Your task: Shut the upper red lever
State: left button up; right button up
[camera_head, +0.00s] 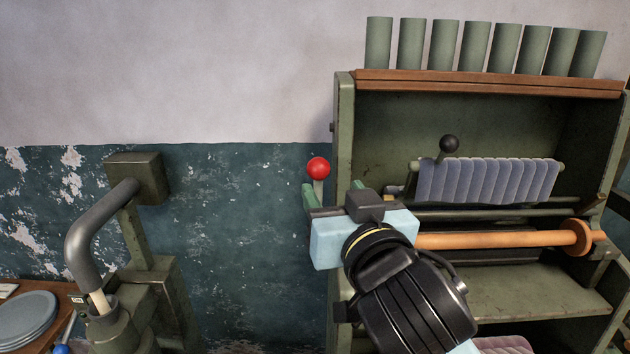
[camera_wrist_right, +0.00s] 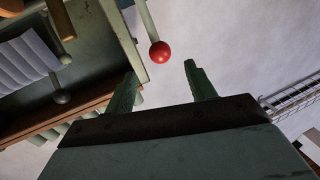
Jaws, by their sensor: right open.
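The upper red lever shows as a red ball knob (camera_head: 318,168) on a short pale rod, at the left side of the green machine. In the right wrist view the red knob (camera_wrist_right: 160,52) hangs ahead of my right gripper (camera_wrist_right: 158,85), roughly between the two green fingertips and a little beyond them. My right gripper (camera_head: 333,192) is open and empty in the head view, just below and beside the knob. I cannot tell whether a finger touches the rod. My arm hides the machine's side below the knob. My left gripper is not in view.
The green machine frame (camera_head: 343,130) stands close to my right gripper. It carries a black-knobbed lever (camera_head: 449,145), a grey pleated cloth (camera_head: 490,181) and a wooden roller (camera_head: 490,240). Several green cylinders (camera_head: 442,45) stand on top. The wall left of the knob is clear.

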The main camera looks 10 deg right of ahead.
aim_at(322, 174)
jog(key=w, duration=0.2)
jog(key=shift+w+a+b, duration=0.1)
jog(key=shift+w+b, duration=0.25)
jog(key=shift+w, duration=0.05)
jog(key=w+b, duration=0.1)
jog(key=w, duration=0.5)
jog(key=shift+w+a, duration=0.2)
jog(key=shift+w, duration=0.85)
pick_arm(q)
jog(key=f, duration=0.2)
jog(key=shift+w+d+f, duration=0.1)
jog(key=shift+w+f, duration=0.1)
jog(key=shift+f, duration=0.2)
pick_arm(e)
jog(key=shift+a, duration=0.1)
grip_shut()
pick_arm(q)
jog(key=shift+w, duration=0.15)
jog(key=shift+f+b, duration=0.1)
jog(key=shift+b, duration=0.2)
